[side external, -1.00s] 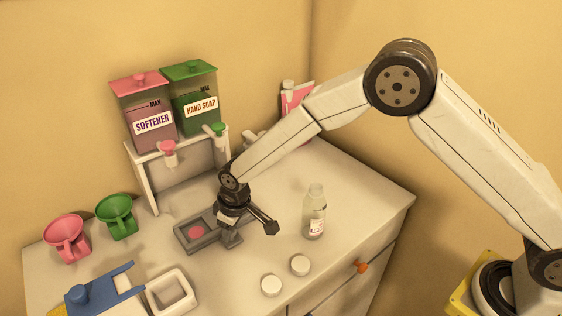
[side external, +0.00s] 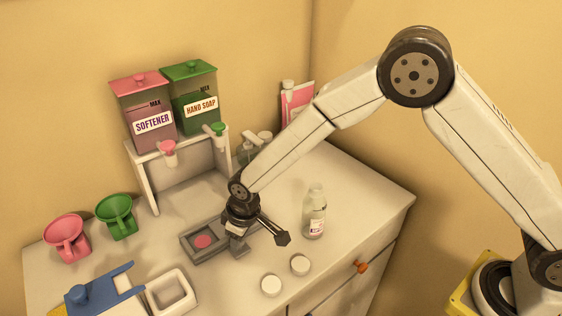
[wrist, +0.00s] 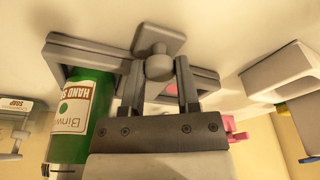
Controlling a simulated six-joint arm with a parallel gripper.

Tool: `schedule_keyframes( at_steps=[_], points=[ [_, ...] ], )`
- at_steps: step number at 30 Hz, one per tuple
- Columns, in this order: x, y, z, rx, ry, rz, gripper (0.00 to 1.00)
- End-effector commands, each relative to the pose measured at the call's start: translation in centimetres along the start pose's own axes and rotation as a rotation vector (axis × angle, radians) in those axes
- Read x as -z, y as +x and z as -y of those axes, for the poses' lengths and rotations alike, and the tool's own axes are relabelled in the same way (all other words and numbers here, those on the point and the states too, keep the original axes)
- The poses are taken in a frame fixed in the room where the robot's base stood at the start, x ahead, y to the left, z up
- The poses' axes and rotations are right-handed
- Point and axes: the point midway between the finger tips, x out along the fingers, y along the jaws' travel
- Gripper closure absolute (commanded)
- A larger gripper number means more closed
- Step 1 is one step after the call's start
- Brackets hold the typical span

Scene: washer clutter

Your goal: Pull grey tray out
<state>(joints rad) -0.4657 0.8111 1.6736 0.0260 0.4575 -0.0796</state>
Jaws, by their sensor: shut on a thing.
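The grey tray (side external: 190,248) lies flat on the white counter, in front of the dispenser stand. A round pink patch (side external: 203,241) shows in one of its recesses. My gripper (side external: 237,250) is at the tray's right end, pointing down. In the wrist view, my gripper's two fingers (wrist: 160,84) are shut around the grey knob (wrist: 158,66) of the tray (wrist: 88,52). The far parts of the tray are partly hidden by my gripper and arm.
A stand with softener (side external: 146,118) and hand soap (side external: 195,100) dispensers is behind. A clear bottle (side external: 314,217) stands right of my gripper; two white caps (side external: 271,285) lie in front. A white open frame (side external: 172,290), a pink cup (side external: 67,239) and a green cup (side external: 116,217) are left.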

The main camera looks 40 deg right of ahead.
Motion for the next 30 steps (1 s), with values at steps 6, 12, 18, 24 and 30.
schedule_keyframes(
  at_steps=[6,12,18,24,30],
  points=[
    [-0.6,-0.2,0.4,0.0,-0.002,-0.002,1.0],
    [-1.2,-0.3,0.8,0.0,-0.001,-0.001,1.0],
    [-1.8,-0.5,1.2,0.0,-0.001,-0.001,1.0],
    [-2.4,-0.6,1.5,0.0,-0.002,-0.002,1.0],
    [-2.9,-0.7,1.8,0.0,-0.001,-0.001,1.0]
  ],
)
